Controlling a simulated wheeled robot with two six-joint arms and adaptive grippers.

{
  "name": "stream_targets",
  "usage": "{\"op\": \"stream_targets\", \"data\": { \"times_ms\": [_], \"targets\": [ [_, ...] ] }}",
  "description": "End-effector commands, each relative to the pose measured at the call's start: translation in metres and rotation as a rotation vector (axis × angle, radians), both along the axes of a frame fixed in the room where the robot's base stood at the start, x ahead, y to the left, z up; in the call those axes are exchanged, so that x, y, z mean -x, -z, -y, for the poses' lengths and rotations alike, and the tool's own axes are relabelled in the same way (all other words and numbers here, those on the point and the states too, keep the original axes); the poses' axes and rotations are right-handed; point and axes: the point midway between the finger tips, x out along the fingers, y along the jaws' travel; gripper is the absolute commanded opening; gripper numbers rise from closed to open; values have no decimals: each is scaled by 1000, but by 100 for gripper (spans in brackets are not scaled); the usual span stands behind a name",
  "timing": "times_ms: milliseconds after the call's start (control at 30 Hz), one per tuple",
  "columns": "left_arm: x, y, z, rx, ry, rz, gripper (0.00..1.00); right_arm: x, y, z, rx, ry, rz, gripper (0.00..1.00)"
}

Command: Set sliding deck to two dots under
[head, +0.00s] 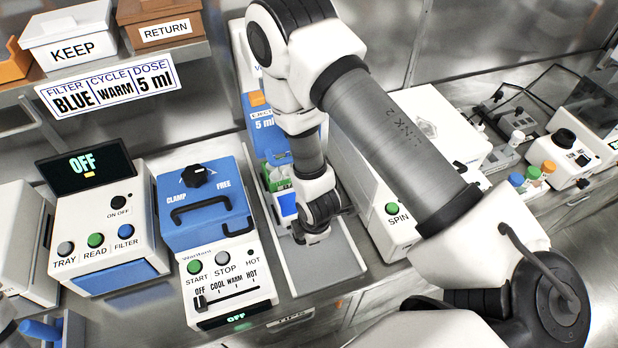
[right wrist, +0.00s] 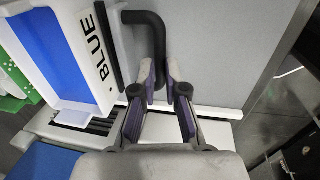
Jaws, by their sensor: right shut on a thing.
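The sliding deck is a long grey plate (head: 340,262) between the blue-topped machine and the white SPIN machine. It also fills much of the right wrist view (right wrist: 222,50). A white holder with a blue face, marked BLUE with one dot visible beside the word (right wrist: 78,50), sits at the left of that view. A black bent handle (right wrist: 157,35) stands beside it. My right gripper (right wrist: 159,75) is shut on this handle; in the head view the gripper (head: 318,228) is over the deck, partly hidden by its own wrist. Other dot marks are hidden.
The blue-topped machine (head: 205,225) stands close on the left, the SPIN machine (head: 385,180) close on the right. A sign (head: 108,86) reads BLUE, WARM, 5 ml. A blue EJECT 5 ml unit (head: 263,128) stands behind the deck. The deck's near part is bare.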

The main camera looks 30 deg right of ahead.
Motion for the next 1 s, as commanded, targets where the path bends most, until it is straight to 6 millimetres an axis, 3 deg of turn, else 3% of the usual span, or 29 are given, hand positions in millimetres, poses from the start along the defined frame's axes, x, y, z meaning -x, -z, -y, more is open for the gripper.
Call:
{"op": "stream_targets", "data": {
  "times_ms": [267, 300, 333, 667, 767, 1000],
  "targets": [
    [0, 1, 0, 0, 0, 0, 41, 3, 2, -1, 0, -2, -1, 0],
    [0, 1, 0, 0, 0, 0, 41, 3, 2, -1, 0, -2, -1, 19],
    [0, 1, 0, 0, 0, 0, 41, 3, 2, -1, 0, -2, -1, 23],
    [0, 1, 0, 0, 0, 0, 41, 3, -2, -1, 0, -1, -1, 23],
    [0, 1, 0, 0, 0, 0, 41, 4, -14, -1, 0, -1, 1, 23],
    [0, 1, 0, 0, 0, 0, 41, 13, -73, -4, 1, -3, 3, 23]
  ]
}}
